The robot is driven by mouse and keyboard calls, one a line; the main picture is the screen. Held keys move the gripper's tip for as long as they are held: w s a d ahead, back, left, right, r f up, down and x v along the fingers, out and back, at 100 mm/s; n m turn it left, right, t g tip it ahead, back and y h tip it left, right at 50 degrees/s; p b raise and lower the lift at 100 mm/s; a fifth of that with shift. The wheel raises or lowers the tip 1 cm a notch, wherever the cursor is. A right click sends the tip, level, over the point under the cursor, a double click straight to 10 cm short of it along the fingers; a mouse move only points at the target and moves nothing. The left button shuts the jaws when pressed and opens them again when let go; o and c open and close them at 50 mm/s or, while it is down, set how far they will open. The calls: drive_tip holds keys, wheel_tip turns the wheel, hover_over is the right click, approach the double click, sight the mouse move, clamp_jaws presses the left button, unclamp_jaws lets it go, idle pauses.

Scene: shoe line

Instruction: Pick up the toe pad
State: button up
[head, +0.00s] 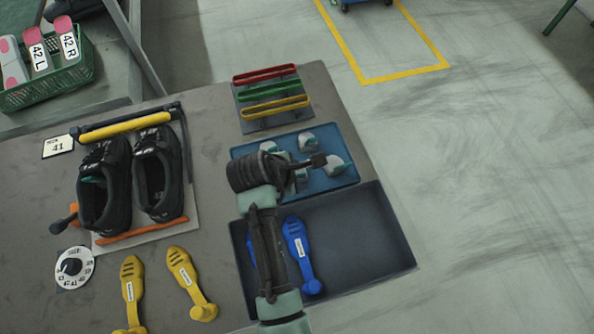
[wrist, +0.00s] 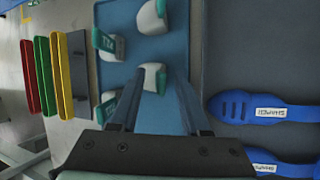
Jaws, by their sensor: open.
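Several white-and-grey toe pads with teal parts lie on a blue tray (head: 347,186). In the head view one toe pad (head: 334,164) is at the tray's right and another (head: 306,141) at its back. My gripper is over the tray and hides part of it. In the wrist view my gripper (wrist: 158,73) is open and empty, with its two fingers apart. One toe pad (wrist: 154,76) shows between and just beyond the fingertips; I cannot tell the height gap. Other toe pads (wrist: 152,18) (wrist: 104,41) lie further off.
A dark bin (head: 365,240) with blue shoe stretchers (head: 298,245) adjoins the tray. Red, green and yellow bands (head: 272,90) stand behind it. Black shoes (head: 105,185) on a stand and yellow stretchers (head: 186,275) are at the left. The floor at right is clear.

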clamp_jaws()
drive_tip(key=shift+s, duration=0.1)
idle(1.2)
